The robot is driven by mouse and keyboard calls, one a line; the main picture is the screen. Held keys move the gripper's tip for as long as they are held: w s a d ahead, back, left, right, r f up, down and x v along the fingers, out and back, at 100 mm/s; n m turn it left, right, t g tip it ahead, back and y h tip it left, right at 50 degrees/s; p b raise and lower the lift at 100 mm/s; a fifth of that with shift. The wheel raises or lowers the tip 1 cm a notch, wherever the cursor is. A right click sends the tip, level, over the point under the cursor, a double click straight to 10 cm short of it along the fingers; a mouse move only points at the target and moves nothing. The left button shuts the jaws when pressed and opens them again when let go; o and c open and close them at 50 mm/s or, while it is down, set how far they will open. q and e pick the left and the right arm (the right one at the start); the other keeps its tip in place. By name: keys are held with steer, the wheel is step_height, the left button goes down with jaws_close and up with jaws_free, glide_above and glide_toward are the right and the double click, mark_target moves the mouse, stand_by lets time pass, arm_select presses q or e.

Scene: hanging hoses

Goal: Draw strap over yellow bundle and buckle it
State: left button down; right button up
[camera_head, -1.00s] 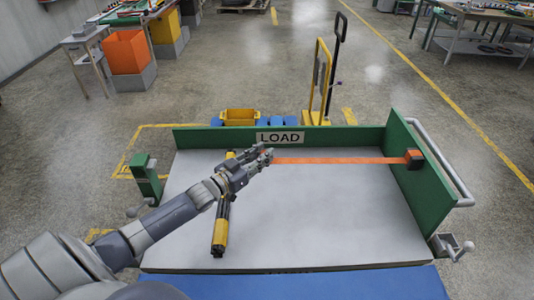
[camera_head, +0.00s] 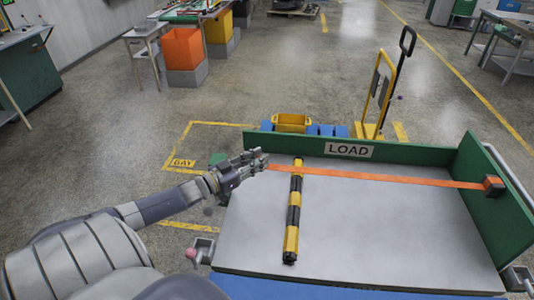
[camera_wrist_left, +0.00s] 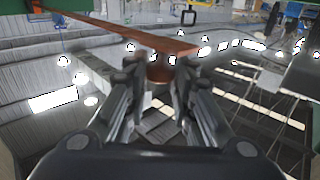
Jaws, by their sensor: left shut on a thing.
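An orange strap (camera_head: 390,178) runs from a reel (camera_head: 493,185) on the right green wall of the cart across to the left. My left gripper (camera_head: 258,161) is shut on the strap's free end, near the cart's left edge. The strap also shows between the fingers (camera_wrist_left: 160,68) in the left wrist view (camera_wrist_left: 125,36). The yellow bundle (camera_head: 292,228), banded yellow and black, lies lengthwise on the grey bed. The strap passes across its far part. A green post (camera_head: 217,160) at the cart's left side is partly hidden behind my gripper. My right gripper is not in view.
The cart's grey bed (camera_head: 380,230) is bare around the bundle. A green back wall with a LOAD sign (camera_head: 349,149) bounds the far side. A yellow bin (camera_head: 292,122) and a yellow hand truck (camera_head: 372,110) stand behind it.

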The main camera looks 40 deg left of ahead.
arm_select(q)
steer(key=shift+s+a, duration=0.2)
steer(key=shift+a, duration=0.1)
steer(key=c, duration=1.7)
jaws_free()
step_height(320, 180, up, 10)
steer(key=shift+f, duration=0.1)
